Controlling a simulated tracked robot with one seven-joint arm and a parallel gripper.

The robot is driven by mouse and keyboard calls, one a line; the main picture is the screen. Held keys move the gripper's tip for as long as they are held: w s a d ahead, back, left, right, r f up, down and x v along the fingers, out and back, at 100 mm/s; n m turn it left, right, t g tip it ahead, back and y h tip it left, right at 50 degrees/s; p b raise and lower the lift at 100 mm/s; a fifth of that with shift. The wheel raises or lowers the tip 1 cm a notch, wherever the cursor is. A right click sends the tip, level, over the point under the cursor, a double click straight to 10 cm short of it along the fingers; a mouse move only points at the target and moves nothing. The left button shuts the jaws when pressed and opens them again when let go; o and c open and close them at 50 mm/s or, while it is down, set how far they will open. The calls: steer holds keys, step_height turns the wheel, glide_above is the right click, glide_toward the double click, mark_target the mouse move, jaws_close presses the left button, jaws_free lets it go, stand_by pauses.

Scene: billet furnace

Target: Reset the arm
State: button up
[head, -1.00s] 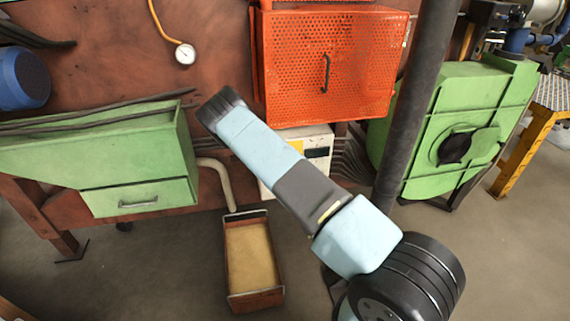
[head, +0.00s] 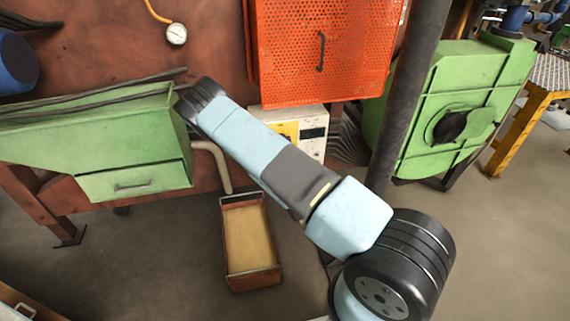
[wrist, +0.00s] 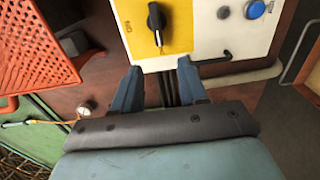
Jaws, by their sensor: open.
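My arm reaches up and to the left across the head view, with its far end beside the green cabinet's right edge. My gripper (wrist: 157,90) shows in the wrist view with two blue fingers apart and nothing between them. Beyond the fingers is a white control box (wrist: 225,35) with a yellow panel (wrist: 155,25), a black rotary switch (wrist: 156,22) and a blue button (wrist: 255,9). The fingertips appear just short of the box's edge; I cannot tell the exact gap. In the head view the box (head: 312,146) is partly hidden behind my arm.
An orange perforated guard (head: 290,50) hangs above the box. A green cabinet with a drawer (head: 135,183) stands left. A sand-coloured tray (head: 254,284) sits on the floor. A dark pole (head: 405,100) and green furnace housing (head: 470,80) stand right. Floor is open at lower right.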

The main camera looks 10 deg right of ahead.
stand_by(0.3)
steer(key=w+d+r+m+g+h, duration=0.1)
steer(key=w+r+m+g, duration=0.1)
steer(key=r+m, duration=0.4)
steer(key=w+d+r+m+g+h, duration=0.1)
steer(key=w+r+m+g+h, duration=0.2)
steer(key=r, duration=0.5)
steer(key=s+r+m+g+y, duration=0.2)
steer(key=s+r+m, duration=0.1)
steer(key=r, duration=0.5)
steer(key=s+r+m+g+y, duration=0.1)
steer(key=s+r+m, duration=0.15)
steer(key=r, duration=0.55)
steer(key=s+r+m+g+y, duration=0.2)
steer(key=s+r, duration=1)
steer(key=s, duration=0.3)
steer(key=s+d+r+m+g, duration=0.1)
steer(key=s+r, duration=0.2)
steer(key=s, duration=0.7)
steer(key=s+d+r+g+h, duration=0.1)
steer(key=s+r, duration=0.2)
steer(key=s, duration=0.6)
steer(key=shift+s+m, duration=0.35)
